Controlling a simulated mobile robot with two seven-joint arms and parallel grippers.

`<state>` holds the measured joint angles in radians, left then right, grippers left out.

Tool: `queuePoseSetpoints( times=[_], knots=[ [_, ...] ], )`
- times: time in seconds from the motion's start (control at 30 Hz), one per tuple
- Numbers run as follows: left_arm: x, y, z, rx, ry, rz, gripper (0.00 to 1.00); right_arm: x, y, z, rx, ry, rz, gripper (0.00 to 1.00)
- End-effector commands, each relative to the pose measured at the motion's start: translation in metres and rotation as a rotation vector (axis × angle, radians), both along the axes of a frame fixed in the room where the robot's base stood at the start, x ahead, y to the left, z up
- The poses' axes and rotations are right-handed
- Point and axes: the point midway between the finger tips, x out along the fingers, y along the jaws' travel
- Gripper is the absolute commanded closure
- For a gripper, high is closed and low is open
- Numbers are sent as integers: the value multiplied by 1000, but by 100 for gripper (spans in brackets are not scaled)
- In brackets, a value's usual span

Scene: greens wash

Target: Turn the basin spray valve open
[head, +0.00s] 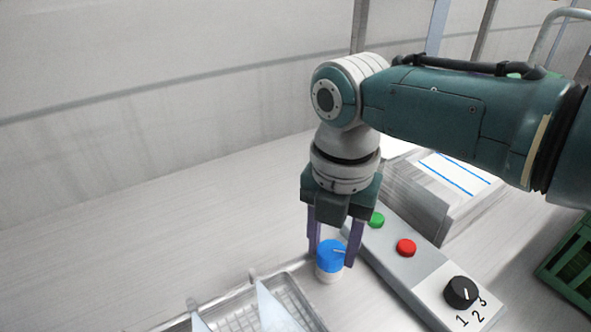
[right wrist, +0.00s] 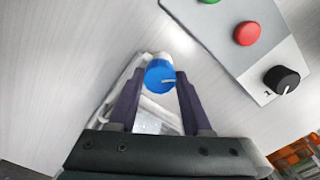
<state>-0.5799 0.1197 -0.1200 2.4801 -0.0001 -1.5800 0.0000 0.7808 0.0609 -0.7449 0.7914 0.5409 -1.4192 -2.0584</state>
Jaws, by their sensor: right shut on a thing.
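The basin spray valve is a blue round knob (head: 331,254) with a pale pointer line, on a short white base (head: 328,273) beside the basin. In the right wrist view the blue knob (right wrist: 160,76) sits between the fingertips, its line pointing to the right. My right gripper (head: 333,258) reaches down from above and is shut on the knob, one purple finger on each side. It also shows in the right wrist view (right wrist: 160,83). The basin (head: 312,300), with a mesh bottom and pale upright dividers, is at the bottom of the head view, partly cut off. My left gripper is not in view.
A grey control panel (head: 398,273) lies right of the knob, with a green button (head: 376,220), a red button (head: 406,247) and a black numbered dial (head: 460,292). A grey box (head: 430,200) stands behind it. A green crate (head: 573,268) is at far right. The counter left is clear.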

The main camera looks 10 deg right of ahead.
Motion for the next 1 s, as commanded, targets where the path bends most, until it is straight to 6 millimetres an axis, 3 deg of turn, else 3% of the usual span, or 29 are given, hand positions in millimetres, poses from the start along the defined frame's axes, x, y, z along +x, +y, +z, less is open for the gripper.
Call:
queuePoseSetpoints(
  times=[0.37, 0.4, 0.67, 1.0],
  knots=[
    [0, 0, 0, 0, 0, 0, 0, 0, 0, 0, -1, 0, 8, 100],
    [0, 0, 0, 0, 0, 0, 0, 0, 0, 0, -1, 0, 8, 50],
    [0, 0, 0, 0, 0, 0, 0, 0, 0, 0, 0, 0, 6, 21],
    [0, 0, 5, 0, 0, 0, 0, 1, 0, 9, 2, -3, 7, 21]
  ],
)
